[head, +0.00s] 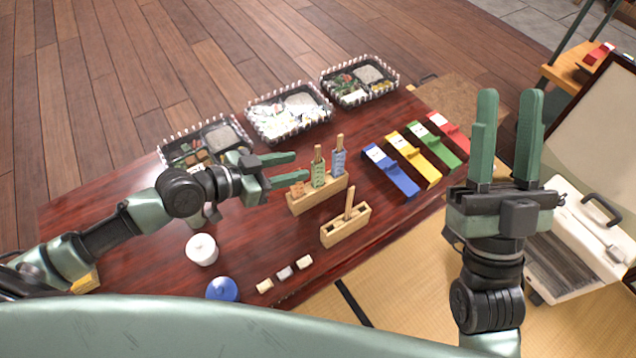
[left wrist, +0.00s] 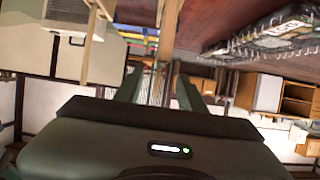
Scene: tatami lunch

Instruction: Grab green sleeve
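A green patterned sleeve (head: 318,172) with wooden sticks showing at its top stands upright in a wooden holder (head: 318,197). It stands between a blue sleeve (head: 338,160) and a lower orange piece (head: 298,189). My left gripper (head: 300,167) is open, with its fingertips just left of the green sleeve in the head view. No sleeve is seen between the fingers there. Its open fingers (left wrist: 160,88) also show in the left wrist view, where I cannot make out the sleeve. My right gripper (head: 509,100) is open and empty, pointing up at the right.
A second wooden holder (head: 345,228) with one upright stick stands in front. Blue (head: 392,174), yellow (head: 415,161), green (head: 435,147) and red (head: 449,132) cases lie to the right. Lunch trays (head: 288,112) line the back. A white lidded pot (head: 201,249) and a blue round item (head: 222,289) stand front left.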

